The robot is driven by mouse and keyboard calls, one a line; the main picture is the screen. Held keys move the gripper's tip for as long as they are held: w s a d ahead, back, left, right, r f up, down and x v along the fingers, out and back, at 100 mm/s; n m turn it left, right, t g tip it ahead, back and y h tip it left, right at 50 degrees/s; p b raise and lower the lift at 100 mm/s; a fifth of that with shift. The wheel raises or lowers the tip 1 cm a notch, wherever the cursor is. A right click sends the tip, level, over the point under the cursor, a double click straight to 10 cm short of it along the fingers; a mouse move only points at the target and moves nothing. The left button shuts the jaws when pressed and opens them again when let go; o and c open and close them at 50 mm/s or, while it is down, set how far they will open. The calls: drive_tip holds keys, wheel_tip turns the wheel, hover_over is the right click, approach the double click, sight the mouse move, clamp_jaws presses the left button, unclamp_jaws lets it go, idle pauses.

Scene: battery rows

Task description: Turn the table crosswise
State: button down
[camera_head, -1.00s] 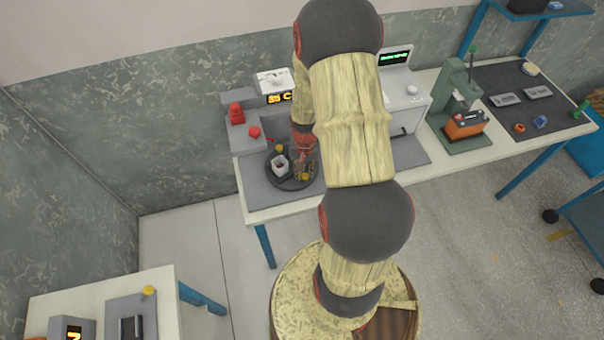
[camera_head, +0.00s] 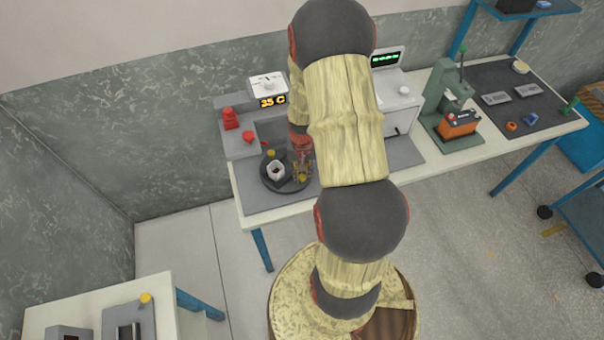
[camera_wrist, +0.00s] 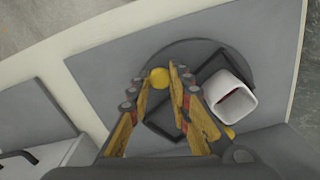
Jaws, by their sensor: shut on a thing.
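The table is a dark round turntable (camera_head: 283,188) on the grey mat at the left end of the bench. It also shows in the wrist view (camera_wrist: 213,50). A white square cup (camera_head: 276,172) stands on it, off centre, seen from above in the wrist view (camera_wrist: 231,97) within a dark angular frame. One yellow knob (camera_wrist: 159,77) is at the turntable's edge; another yellow piece (camera_wrist: 230,132) shows partly beyond the cup. My gripper (camera_wrist: 159,78) is shut on the first knob, with a fingertip on each side. My arm hides part of the bench in the head view.
Behind the turntable stands a grey station with red knobs (camera_head: 230,118) and a display reading 35 C (camera_head: 272,101). A white machine (camera_head: 400,105) and a green press (camera_head: 444,100) stand to the right. A second table (camera_head: 165,285) is at lower left.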

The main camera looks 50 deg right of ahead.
drive_tip(key=c, duration=1.6)
unclamp_jaws()
drive_tip(key=shift+r, duration=0.15)
wheel_tip(320, 180, up, 12)
drive_tip(key=shift+f, duration=0.1)
drive_tip(key=shift+c, duration=0.6)
